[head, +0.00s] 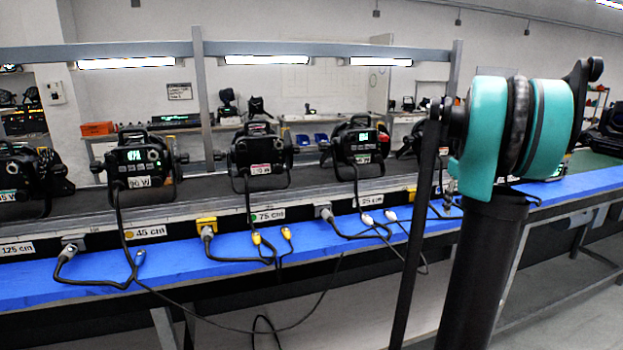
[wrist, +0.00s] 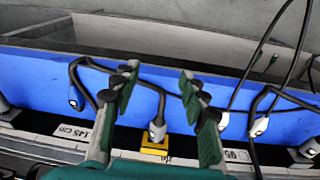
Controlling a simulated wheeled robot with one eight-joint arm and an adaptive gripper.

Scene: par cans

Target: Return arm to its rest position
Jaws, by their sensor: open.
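My gripper (wrist: 159,74) shows in the wrist view with its two dark green and grey fingers spread wide apart. Nothing is held between the fingertips; the blue shelf edge (wrist: 222,88) shows behind them. A grey cable plug (wrist: 157,130) sits at a yellow socket (wrist: 154,146) below and between the fingers, apart from them as far as I can see. In the head view my arm stands at the right, with a teal joint on a black link; my gripper is not visible there.
Several black par cans, one marked 90 W (head: 145,165), stand on the bench behind the labelled rail (head: 145,233). Cables hang from them to sockets and loop over the blue shelf (head: 180,262). One long cable (head: 255,331) droops below it. Open floor lies at the lower right.

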